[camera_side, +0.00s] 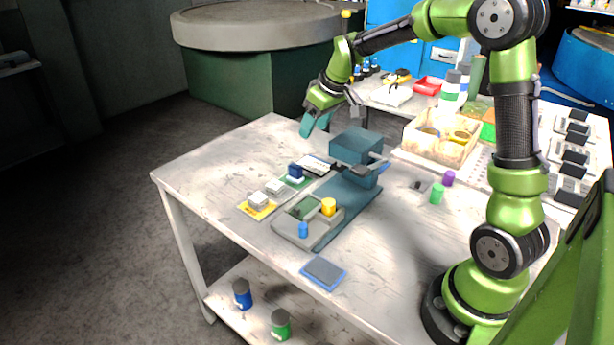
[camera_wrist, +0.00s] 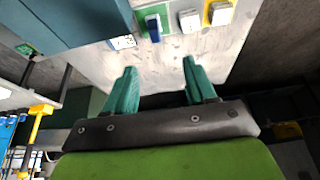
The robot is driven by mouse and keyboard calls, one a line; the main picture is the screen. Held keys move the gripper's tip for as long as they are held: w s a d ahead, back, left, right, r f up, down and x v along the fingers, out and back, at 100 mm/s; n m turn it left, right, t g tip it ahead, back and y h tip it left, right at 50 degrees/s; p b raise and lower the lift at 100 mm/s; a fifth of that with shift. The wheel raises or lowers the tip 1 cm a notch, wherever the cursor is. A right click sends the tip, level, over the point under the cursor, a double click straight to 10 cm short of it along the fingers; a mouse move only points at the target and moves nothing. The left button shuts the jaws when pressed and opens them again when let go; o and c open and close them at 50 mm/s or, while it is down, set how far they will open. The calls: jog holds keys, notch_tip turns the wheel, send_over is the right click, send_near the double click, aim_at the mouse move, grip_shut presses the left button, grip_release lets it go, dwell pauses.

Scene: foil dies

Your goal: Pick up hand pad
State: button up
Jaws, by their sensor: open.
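A flat grey pad with a blue edge (camera_side: 324,272) lies on the table near its front edge; it looks like the hand pad, though I cannot be sure. It does not show in the wrist view. My gripper (camera_side: 315,124) is above the table's far left side, well away from the pad and beyond the teal press. In the wrist view its teal fingers (camera_wrist: 159,68) are apart with nothing between them.
The teal press (camera_side: 356,150) stands mid-table, with a grey tray (camera_side: 283,226) before it. A row of small blocks on coloured plates, including a dark blue block (camera_side: 295,171), lies left of it. The table's left end is clear.

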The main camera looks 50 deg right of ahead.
jog(key=w+d+f, duration=0.1)
jog(key=f, duration=0.1)
send_near(296, 166)
jog(key=x, duration=0.5)
jog(key=shift+s, duration=0.15)
jog(key=shift+x, duration=2.95)
jog(key=shift+r, duration=0.1)
jog(key=shift+c, duration=0.4)
